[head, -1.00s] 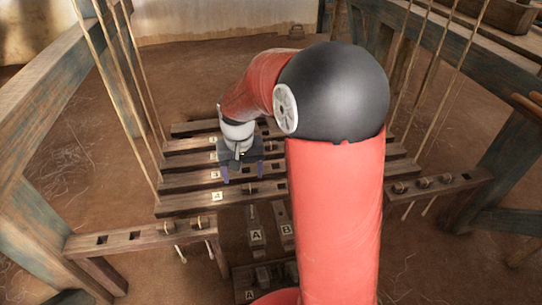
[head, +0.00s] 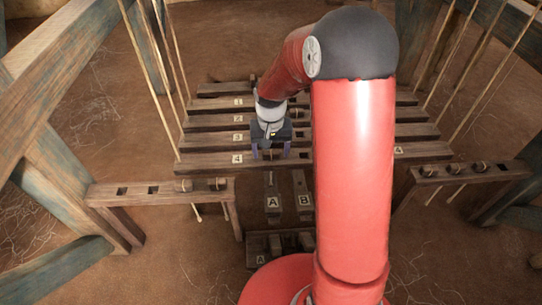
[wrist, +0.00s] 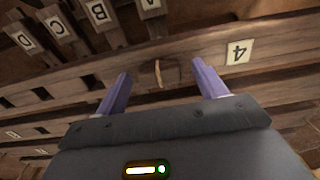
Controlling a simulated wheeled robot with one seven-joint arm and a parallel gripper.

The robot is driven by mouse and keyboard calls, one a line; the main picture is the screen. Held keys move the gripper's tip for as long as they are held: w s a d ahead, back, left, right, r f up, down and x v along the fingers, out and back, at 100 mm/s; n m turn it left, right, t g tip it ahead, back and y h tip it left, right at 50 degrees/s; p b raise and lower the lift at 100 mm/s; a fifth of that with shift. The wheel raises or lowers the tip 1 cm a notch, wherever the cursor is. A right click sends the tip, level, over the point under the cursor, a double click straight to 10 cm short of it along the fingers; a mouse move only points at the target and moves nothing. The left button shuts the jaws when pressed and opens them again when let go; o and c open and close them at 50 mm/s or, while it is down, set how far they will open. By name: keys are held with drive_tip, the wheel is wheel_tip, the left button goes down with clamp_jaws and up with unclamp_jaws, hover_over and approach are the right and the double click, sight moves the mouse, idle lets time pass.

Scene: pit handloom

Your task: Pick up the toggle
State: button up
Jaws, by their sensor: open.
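The toggle (wrist: 158,73) is a small, slim, tan wooden piece. It sits at a dark square spot on the wooden slat marked 4 (wrist: 237,52), and in the wrist view it shows between my two fingers. My gripper (wrist: 161,72) is open, with one finger to each side of the toggle and nothing held. I cannot tell how far the fingertips are above the slat. In the head view my gripper (head: 270,154) is over the slat marked 4 (head: 210,163), just right of its label. The toggle is hard to make out there.
Several numbered slats lie behind, partly hidden by my arm. Upright cords rise at left and right. Side beams at left (head: 150,190) and right (head: 485,172) carry wooden pegs. Lettered pieces A (head: 272,203) and B (head: 304,200) lie in front of the slats.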

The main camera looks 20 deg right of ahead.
drive_tip(key=shift+c, duration=0.4)
drive_tip(key=c, duration=1)
drive_tip(key=shift+r, duration=0.1)
